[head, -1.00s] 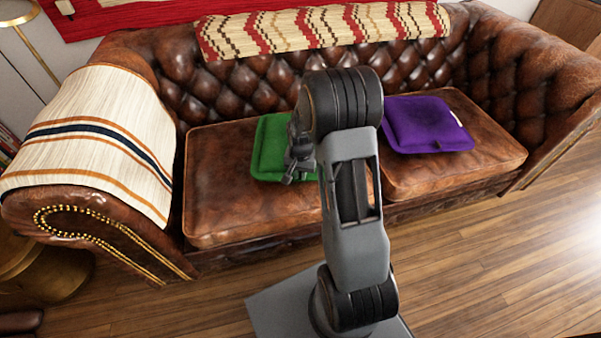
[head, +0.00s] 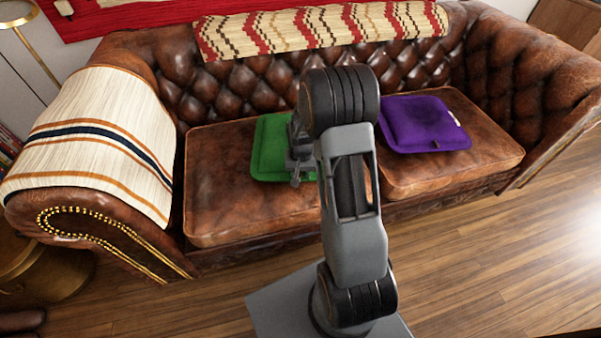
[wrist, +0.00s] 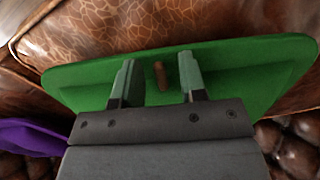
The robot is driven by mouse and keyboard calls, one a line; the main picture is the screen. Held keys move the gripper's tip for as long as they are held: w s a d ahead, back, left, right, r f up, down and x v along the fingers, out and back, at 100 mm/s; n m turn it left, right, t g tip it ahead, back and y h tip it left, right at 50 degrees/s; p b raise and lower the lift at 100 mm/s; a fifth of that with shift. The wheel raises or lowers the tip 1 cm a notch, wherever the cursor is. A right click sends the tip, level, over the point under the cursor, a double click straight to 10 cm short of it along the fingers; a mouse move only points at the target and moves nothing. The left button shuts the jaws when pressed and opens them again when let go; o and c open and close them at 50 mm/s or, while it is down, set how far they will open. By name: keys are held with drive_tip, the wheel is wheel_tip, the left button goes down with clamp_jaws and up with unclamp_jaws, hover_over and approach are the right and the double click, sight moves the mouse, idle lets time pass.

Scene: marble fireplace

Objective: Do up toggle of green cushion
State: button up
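The green cushion (head: 268,148) lies on the left seat of the brown leather sofa, partly hidden by my arm in the head view. It fills much of the wrist view (wrist: 225,85). A small brown toggle (wrist: 161,76) sits on the cushion near its upper edge in the wrist view. My gripper (wrist: 156,72) is over the cushion, its two fingers apart, one on each side of the toggle with a gap to each. The gripper also shows in the head view (head: 296,178), seen from behind and small. Whether a loop lies by the toggle cannot be told.
A purple cushion (head: 424,124) lies on the right seat, and its edge shows in the wrist view (wrist: 30,138). A striped throw (head: 95,140) covers the left armrest. A patterned throw (head: 322,30) lies along the backrest. The left seat front (head: 235,215) is clear.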

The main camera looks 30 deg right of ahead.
wheel_tip(320, 180, up, 14)
drive_tip(key=p, duration=0.4)
idle(0.3)
drive_tip(key=shift+f, duration=0.1)
wheel_tip(320, 180, up, 21)
drive_tip(key=n+t+p, duration=0.2)
drive_tip(key=p, duration=1.1)
hover_over(301, 174)
drive_tip(key=s+a, duration=0.6)
drive_tip(key=s, duration=0.1)
drive_tip(key=s+a+r+n+p, duration=0.1)
drive_tip(key=s+a+r+p, duration=0.1)
drive_tip(key=s+r+p, duration=0.2)
drive_tip(key=s+a+r+n+t+p, duration=0.1)
drive_tip(key=s+a+r+n+p, duration=0.1)
drive_tip(key=s+r+p, duration=0.3)
wheel_tip(301, 174, up, 5)
drive_tip(key=shift+f+t+p, duration=0.1)
drive_tip(key=shift+t+p, duration=0.2)
drive_tip(key=shift+p, duration=0.2)
